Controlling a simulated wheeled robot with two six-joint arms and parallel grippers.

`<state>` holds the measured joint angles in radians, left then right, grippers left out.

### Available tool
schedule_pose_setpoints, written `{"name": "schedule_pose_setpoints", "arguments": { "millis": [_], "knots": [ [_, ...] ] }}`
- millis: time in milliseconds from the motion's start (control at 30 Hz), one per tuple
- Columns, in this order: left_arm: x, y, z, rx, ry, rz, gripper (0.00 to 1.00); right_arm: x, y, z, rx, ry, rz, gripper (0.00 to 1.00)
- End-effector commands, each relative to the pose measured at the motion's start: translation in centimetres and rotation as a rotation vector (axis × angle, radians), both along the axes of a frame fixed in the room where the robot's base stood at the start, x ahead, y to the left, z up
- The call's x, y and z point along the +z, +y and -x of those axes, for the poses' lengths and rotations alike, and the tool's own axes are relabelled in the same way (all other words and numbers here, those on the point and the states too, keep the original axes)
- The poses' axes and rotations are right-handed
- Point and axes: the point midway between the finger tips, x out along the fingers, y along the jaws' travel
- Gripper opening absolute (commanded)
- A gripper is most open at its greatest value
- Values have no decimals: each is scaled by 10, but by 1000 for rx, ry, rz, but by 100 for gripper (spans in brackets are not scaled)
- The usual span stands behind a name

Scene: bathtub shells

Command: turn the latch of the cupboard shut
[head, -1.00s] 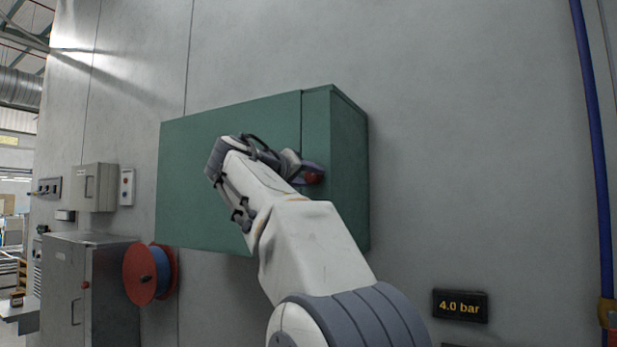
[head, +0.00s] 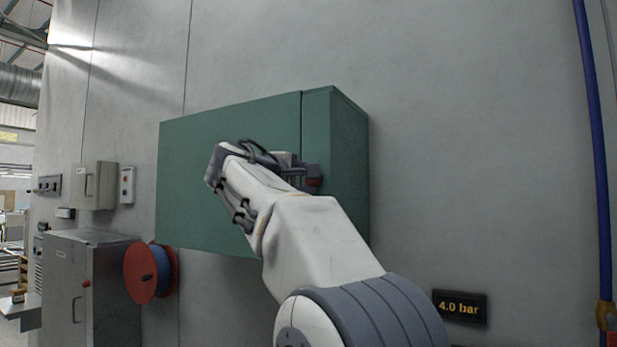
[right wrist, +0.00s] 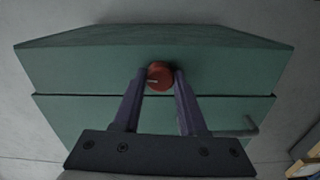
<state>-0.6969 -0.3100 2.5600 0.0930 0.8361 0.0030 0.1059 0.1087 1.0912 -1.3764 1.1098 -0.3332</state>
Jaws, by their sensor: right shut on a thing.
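The green cupboard (head: 230,125) hangs on the grey wall, with its door flush along the seam beside a narrow fixed strip. The red latch (head: 313,182) sits on that strip and is partly hidden by my right gripper (head: 305,180) in the head view. In the right wrist view the round red latch (right wrist: 160,75) shows a small pale mark, and the purple fingers of my right gripper (right wrist: 159,78) are shut on it from both sides. A grey door handle (right wrist: 240,129) shows on the door panel. My left gripper is out of view.
A red reel with blue hose (head: 150,272) hangs below the cupboard's left end. A grey metal cabinet (head: 75,290) stands at the lower left. A "4.0 bar" display (head: 460,306) and a blue pipe (head: 590,120) are on the right.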

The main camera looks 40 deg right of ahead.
Motion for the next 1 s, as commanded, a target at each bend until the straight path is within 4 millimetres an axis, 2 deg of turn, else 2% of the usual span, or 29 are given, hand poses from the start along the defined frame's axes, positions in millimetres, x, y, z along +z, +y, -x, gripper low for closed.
{"name": "schedule_pose_setpoints", "arguments": {
  "millis": [300, 767, 800, 833, 867, 1000],
  "knots": [
    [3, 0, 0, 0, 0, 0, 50, 1, 1, -1, 4, 81, 36, 0],
    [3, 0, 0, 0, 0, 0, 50, 0, 1, -1, 5, 92, 39, 0],
    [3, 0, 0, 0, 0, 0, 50, 0, 1, -1, 5, 92, 39, 53],
    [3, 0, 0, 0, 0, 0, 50, 0, 1, -1, 5, 92, 39, 64],
    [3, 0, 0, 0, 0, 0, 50, 0, 1, -1, 4, 92, 39, 72],
    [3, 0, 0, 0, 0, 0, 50, 0, 0, -1, 2, 91, 39, 72]
  ]
}}
